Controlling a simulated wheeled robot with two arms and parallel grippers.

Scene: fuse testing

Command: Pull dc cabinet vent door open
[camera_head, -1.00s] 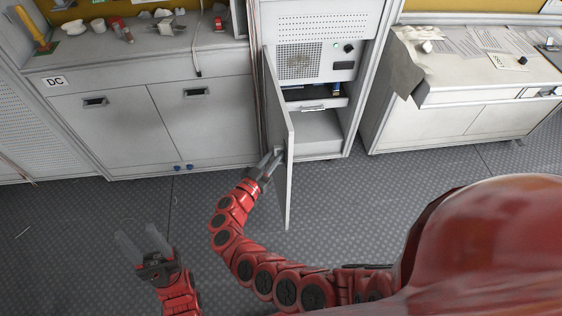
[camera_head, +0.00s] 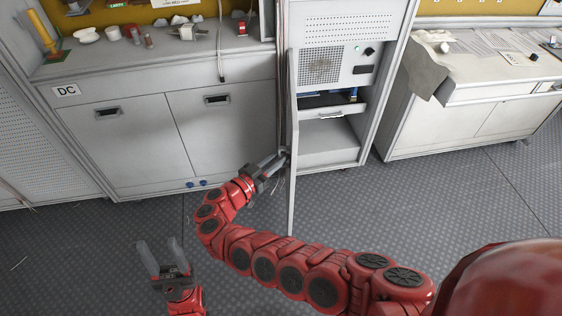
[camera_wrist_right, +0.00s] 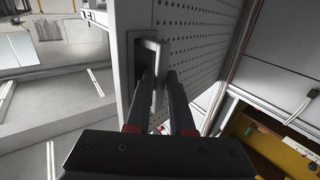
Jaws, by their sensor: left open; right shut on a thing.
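The open vent door (camera_head: 292,170) of the tall cabinet stands swung outward on the cabinet's left side, seen nearly edge-on in the head view. In the right wrist view its perforated face (camera_wrist_right: 203,35) and its handle (camera_wrist_right: 152,48) fill the middle. My right gripper (camera_head: 277,162) is at the door's left side, shut on the handle; in the wrist view its two dark fingers (camera_wrist_right: 162,88) reach the handle. My left gripper (camera_head: 161,258) is open and empty above the floor at the lower left, apart from the door.
The open cabinet shows a shelf (camera_head: 330,113) and an empty lower bay (camera_head: 330,141). A grey cupboard marked DC (camera_head: 135,145) stands to the left. A white workbench (camera_head: 470,110) stands to the right. The patterned floor (camera_head: 400,205) in front is clear.

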